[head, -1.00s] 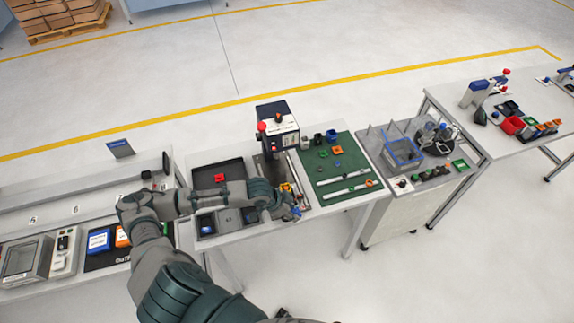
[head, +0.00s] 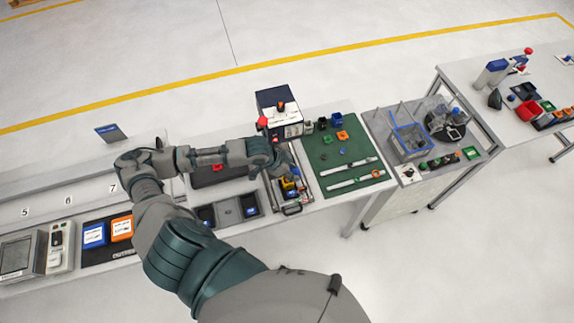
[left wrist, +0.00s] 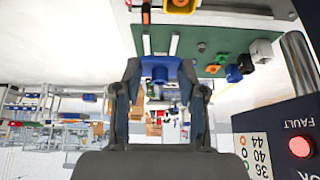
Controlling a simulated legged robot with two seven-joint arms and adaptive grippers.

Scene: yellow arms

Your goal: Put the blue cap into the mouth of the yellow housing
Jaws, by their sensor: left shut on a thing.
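The blue cap (left wrist: 160,68) is between the two fingers of my left gripper (left wrist: 162,88) in the left wrist view. The gripper is shut on it. In the head view my left gripper (head: 284,160) is over the back part of the fixture, at the foot of the press; the cap is hard to make out there. The yellow housing (head: 289,184) sits in the fixture, just in front of the gripper. A yellow part, probably the housing, shows at the top edge of the left wrist view (left wrist: 181,4). The cap is apart from it. My right gripper is not in view.
A dark press unit with a red button (head: 280,115) stands close behind the gripper. A green mat (head: 330,160) with small coloured parts and two pale rails lies to the right. A dark tray with a red part (head: 217,168) is under my forearm.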

